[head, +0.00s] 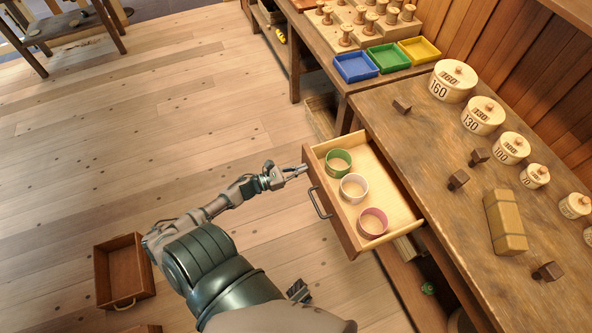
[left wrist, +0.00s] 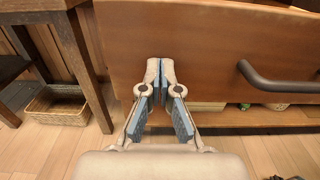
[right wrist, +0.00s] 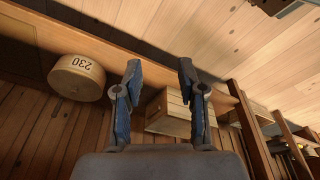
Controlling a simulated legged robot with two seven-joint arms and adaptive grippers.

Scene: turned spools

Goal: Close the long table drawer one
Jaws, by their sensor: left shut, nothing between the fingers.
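The long table's drawer (head: 398,190) is pulled out, with a green, a white and a pink ring-shaped container inside. Its dark handle (head: 318,202) is on the front panel; it also shows in the left wrist view (left wrist: 270,82). My left gripper (head: 304,170) is shut and empty, its tips at the front panel near the panel's far end, away from the handle. In the left wrist view the tips (left wrist: 160,62) point at the brown front panel (left wrist: 200,45); I cannot tell if they touch it. My right gripper (right wrist: 158,72) is open and empty.
The long table (head: 445,165) bears round numbered boxes, small dark blocks and a tan box (head: 505,222). Blue, yellow and green trays (head: 388,58) stand on another table. A brown open box (head: 124,272) lies on the floor.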

